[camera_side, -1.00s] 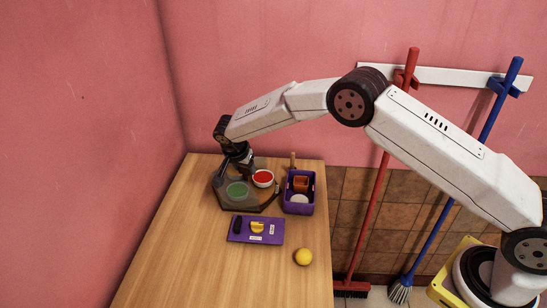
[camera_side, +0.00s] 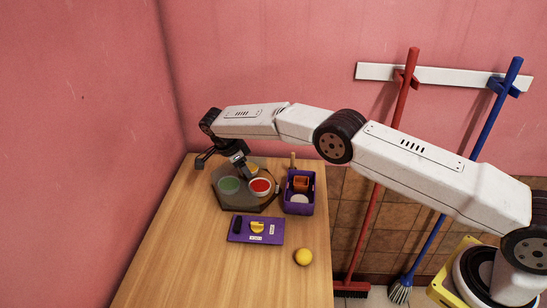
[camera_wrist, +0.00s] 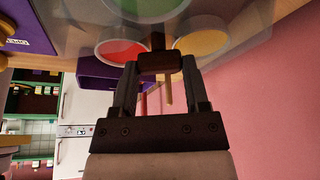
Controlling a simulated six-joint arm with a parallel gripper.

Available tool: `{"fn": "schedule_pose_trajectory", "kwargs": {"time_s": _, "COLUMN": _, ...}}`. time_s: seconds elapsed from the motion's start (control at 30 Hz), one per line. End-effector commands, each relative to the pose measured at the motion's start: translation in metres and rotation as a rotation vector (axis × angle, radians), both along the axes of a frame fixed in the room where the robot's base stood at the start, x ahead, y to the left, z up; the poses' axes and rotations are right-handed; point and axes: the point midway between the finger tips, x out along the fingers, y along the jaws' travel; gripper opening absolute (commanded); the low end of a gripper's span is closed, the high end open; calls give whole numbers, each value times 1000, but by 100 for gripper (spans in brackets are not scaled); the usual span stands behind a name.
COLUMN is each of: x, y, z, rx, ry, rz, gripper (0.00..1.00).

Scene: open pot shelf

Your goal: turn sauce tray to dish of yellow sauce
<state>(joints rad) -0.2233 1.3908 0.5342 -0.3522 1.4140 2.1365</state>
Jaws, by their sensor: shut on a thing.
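The sauce tray (camera_side: 243,204) is a dark, many-sided turntable on the wooden table. It bears a dish of green sauce (camera_side: 229,185) at front left, a dish of red sauce (camera_side: 261,187) at front right and a dish of yellow sauce (camera_side: 252,169) behind, partly hidden by my gripper (camera_side: 241,170). In the wrist view the yellow dish (camera_wrist: 200,43) is right of the fingers and the red dish (camera_wrist: 122,52) left. My gripper (camera_wrist: 160,66) is shut on a dark brown handle (camera_wrist: 158,61) between the dishes.
A purple bin (camera_side: 300,206) with an orange block and a white round thing stands right of the tray. A purple board (camera_side: 237,239) with small items lies in front, and a yellow ball (camera_side: 303,257) lies front right. The table's front left is clear.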

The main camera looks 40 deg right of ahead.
Motion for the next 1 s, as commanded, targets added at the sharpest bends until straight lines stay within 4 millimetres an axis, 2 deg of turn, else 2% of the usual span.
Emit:
{"fn": "schedule_pose_trajectory", "kwargs": {"time_s": 0.33, "x": 0, "y": 0, "z": 0, "rx": 3, "ry": 0, "rz": -92, "gripper": 0}}
{"fn": "schedule_pose_trajectory", "kwargs": {"time_s": 0.83, "x": 1, "y": 0, "z": 0, "rx": 3, "ry": 0, "rz": -106, "gripper": 0}}
{"fn": "schedule_pose_trajectory", "kwargs": {"time_s": 0.87, "x": 1, "y": 0, "z": 0, "rx": 3, "ry": 0, "rz": -105, "gripper": 62}}
{"fn": "schedule_pose_trajectory", "kwargs": {"time_s": 0.9, "x": 1, "y": 0, "z": 0, "rx": 3, "ry": -1, "rz": -105, "gripper": 74}}
{"fn": "schedule_pose_trajectory", "kwargs": {"time_s": 0.97, "x": 0, "y": 0, "z": 0, "rx": 2, "ry": -1, "rz": -105, "gripper": 94}}
{"fn": "schedule_pose_trajectory", "kwargs": {"time_s": 1.0, "x": 0, "y": 0, "z": 0, "rx": 2, "ry": -1, "rz": -105, "gripper": 94}}
